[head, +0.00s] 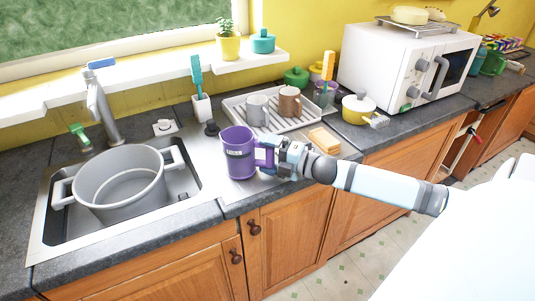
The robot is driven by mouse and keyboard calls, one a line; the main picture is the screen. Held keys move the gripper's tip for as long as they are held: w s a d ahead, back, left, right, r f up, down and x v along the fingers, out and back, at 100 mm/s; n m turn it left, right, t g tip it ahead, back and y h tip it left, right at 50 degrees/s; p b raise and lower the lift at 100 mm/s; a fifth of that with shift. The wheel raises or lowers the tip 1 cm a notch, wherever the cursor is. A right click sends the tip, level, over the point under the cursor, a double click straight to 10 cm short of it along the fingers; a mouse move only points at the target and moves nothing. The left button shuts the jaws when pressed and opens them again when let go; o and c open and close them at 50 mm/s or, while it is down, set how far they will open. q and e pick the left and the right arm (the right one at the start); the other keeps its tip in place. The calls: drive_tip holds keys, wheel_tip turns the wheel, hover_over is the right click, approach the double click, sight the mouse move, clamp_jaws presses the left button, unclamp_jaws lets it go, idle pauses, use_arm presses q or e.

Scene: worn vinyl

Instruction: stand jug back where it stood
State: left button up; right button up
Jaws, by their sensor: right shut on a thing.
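A purple jug (238,154) with a dark label band stands upright at the right side of the sink, over the steel drainer. My right gripper (272,154) is shut on the jug's handle, on the jug's right side. I cannot tell whether the jug's base touches the surface. My left gripper is not in view.
A large grey pot (118,184) sits in the sink under the tap (101,105). A white rack (258,128) with two mugs stands behind the jug. A sponge (324,140) lies right of it. A yellow pot (357,109) and a white microwave (395,65) stand further right.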

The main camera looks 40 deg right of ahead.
drive_tip(key=shift+f, duration=0.35)
idle(0.3)
drive_tip(key=shift+f+b, duration=0.25)
drive_tip(key=shift+b, duration=0.05)
idle(0.3)
drive_tip(key=o, duration=1.4)
drive_tip(key=shift+o, duration=0.2)
